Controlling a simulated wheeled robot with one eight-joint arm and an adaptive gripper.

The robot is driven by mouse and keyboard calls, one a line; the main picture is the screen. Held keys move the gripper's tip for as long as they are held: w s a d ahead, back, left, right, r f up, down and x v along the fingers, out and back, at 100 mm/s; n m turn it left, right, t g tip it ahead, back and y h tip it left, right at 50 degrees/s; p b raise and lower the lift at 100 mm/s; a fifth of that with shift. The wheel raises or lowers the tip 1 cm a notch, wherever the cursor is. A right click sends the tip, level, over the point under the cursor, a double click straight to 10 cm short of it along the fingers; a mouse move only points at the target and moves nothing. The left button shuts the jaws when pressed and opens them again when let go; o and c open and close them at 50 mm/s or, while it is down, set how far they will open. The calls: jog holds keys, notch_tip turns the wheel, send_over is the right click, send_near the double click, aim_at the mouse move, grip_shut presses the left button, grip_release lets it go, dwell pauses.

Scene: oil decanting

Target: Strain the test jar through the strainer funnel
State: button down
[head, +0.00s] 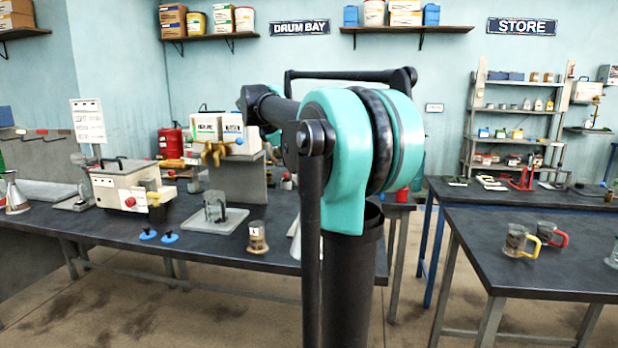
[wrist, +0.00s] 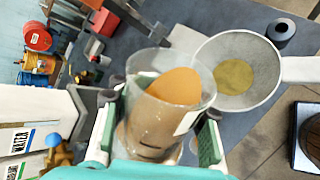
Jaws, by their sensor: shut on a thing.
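In the wrist view my gripper (wrist: 160,104) is shut on the test jar (wrist: 148,132), a clear glass jar with a pale label and cloudy brown liquid inside. The jar looks tilted, with its open mouth beside the strainer funnel's near rim; I cannot tell whether they touch. The strainer funnel (wrist: 208,60) is a wide grey bowl with a handle to the right and a yellow-brown patch at its bottom. No stream between them is clear. In the head view my arm hides the gripper and the held jar.
In the head view a small jar with brown contents (head: 257,238) stands near the bench's front edge. A clear vessel on a pale tray (head: 216,222) and a cream machine (head: 127,190) stand left. Mugs (head: 520,240) stand on the right table.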

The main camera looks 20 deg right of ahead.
jog(key=shift+a+f+m+y, duration=0.1)
jog(key=shift+f+m+y, duration=0.2)
jog(key=shift+w+a+r+m+t+y, duration=0.1)
jog(key=shift+w+r+m+t+y, duration=0.05)
jog(key=shift+r+m+t+y, duration=0.35)
dwell(1.4)
jog(key=shift+s+d+r+t+y, duration=0.2)
jog(key=shift+s+d+t+y, duration=0.1)
jog(key=shift+d+t+y, duration=0.15)
dwell(0.9)
jog(key=shift+f+m+t+y, duration=0.8)
jog(key=shift+m+t+y, duration=0.15)
jog(key=shift+m+y, duration=0.1)
dwell(1.6)
jog(key=shift+a+r, duration=0.1)
